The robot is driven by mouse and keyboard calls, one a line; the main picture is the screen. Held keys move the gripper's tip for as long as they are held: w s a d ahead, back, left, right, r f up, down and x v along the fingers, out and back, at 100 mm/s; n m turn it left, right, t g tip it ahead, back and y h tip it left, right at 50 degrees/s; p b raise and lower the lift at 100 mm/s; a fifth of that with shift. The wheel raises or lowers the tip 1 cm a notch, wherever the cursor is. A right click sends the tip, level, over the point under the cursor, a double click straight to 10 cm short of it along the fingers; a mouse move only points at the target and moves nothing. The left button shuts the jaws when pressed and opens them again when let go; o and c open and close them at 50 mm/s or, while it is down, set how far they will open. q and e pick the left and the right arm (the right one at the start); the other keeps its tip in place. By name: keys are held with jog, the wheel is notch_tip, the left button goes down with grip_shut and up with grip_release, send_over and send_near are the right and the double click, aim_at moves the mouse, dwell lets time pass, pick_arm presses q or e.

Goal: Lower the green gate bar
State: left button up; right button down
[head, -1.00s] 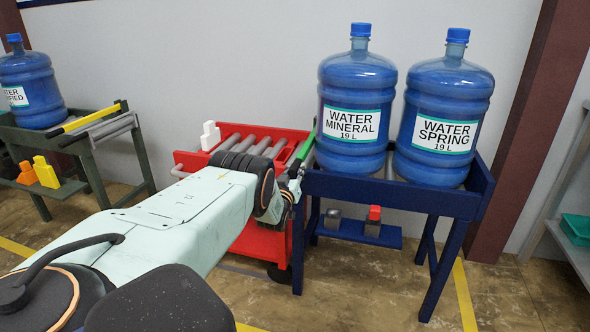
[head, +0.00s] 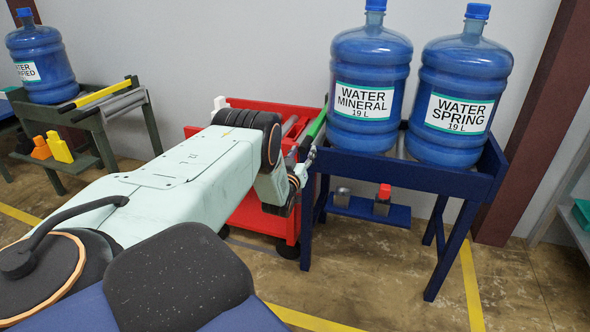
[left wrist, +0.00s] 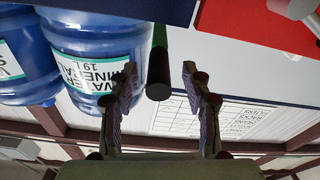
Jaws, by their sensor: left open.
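The green gate bar (head: 314,124) shows in the head view at the left end of the blue stand, beside the MINERAL water jug (head: 368,85). In the left wrist view the bar's dark end (left wrist: 158,89) appears between my two fingers, apart from both; how deep it lies between them I cannot tell. My left gripper (left wrist: 160,75) is open and empty. In the head view my left gripper (head: 305,166) is small, just below the bar's near end. My right gripper is not in view.
A SPRING water jug (head: 462,90) stands beside the first jug on the blue stand (head: 405,176). A red roller cart (head: 262,215) adjoins it on the left, partly behind my left arm. A green stand with a yellow bar (head: 103,92) is further left.

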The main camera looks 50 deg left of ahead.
pick_arm(q)
jog(key=r+v, duration=0.1)
jog(key=v, duration=0.7)
jog(key=shift+s+d+f, duration=0.2)
jog(key=shift+s+f, duration=0.05)
jog(key=shift+f, duration=0.3)
jog(key=s+d+f+m+g+h+p, duration=0.1)
jog(key=s+d+f+g+h, duration=0.25)
jog(key=s+d+f, duration=0.4)
jog(key=s+d+f+m+g+h, duration=0.1)
jog(key=s+d+f+g+h, duration=0.3)
jog(key=d+f, duration=0.55)
jog(key=s+d+m+g+h+p, duration=0.25)
jog(key=s+d+g, duration=0.25)
jog(key=s+d, duration=0.7)
jog(key=s+d+r+m+g+p, duration=0.1)
jog(key=s+d+r+g, duration=0.1)
jog(key=s, duration=0.5)
jog(key=s+d+r+m+g, duration=0.2)
jog(key=s+d+r, duration=0.1)
jog(key=s, duration=0.4)
jog(key=shift+d+r+p, duration=0.2)
jog(key=shift+r+p, duration=0.15)
jog(key=shift+r, duration=0.5)
